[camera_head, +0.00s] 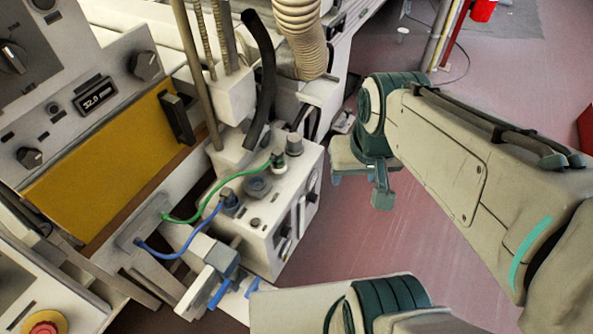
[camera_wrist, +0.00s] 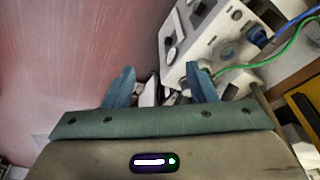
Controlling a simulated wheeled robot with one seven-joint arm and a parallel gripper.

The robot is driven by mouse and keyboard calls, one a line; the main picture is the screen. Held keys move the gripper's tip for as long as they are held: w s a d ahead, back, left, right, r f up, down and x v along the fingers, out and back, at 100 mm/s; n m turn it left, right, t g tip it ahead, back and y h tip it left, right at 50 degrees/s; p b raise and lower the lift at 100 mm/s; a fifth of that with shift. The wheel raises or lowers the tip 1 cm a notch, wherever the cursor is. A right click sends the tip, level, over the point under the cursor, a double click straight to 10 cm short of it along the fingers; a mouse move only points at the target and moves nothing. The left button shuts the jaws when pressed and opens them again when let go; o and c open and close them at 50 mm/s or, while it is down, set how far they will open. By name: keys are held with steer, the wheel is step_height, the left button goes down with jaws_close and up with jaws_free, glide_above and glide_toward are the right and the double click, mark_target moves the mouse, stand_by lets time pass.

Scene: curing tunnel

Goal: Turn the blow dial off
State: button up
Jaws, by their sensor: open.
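Several dials and knobs are in view, and I cannot read which one is the blow dial. A white control box (camera_head: 262,235) carries a grey round dial (camera_head: 257,187) and a grey knob (camera_head: 293,143) on top, with dark knobs and slots on its right side. The box also shows in the wrist view (camera_wrist: 203,45), at the upper right, beyond my fingers. My gripper (camera_head: 360,185) is open and empty, to the right of the box and apart from it. Its two blue fingers (camera_wrist: 160,86) are spread in the wrist view. Dial settings are too small to tell.
Green (camera_head: 205,212) and blue hoses run from the box. Left are a panel with dark knobs (camera_head: 146,66), a display reading about 32.0, and a yellow door (camera_head: 110,165). A red button (camera_head: 44,323) is at lower left. A ribbed duct (camera_head: 300,35) rises behind.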

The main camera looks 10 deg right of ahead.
steer(key=w+d+f+m+g+y+b, duration=0.15)
steer(key=f+m+b, duration=0.35)
steer(key=f, duration=0.5)
steer(key=w+f+m+g+y+b, duration=0.25)
steer(key=f+m+b, duration=0.25)
steer(key=f, duration=0.5)
steer(key=m+t+y+b, duration=1.1)
steer(key=m+b, duration=0.7)
steer(key=m, duration=0.5)
glide_toward(317, 199)
steer(key=b+x, duration=0.3)
steer(key=x, duration=0.4)
steer(key=shift+w+a+f, duration=0.15)
steer(key=shift+w, duration=0.05)
steer(key=shift+w+a, duration=0.35)
steer(key=shift+a, duration=0.25)
steer(key=c, duration=1)
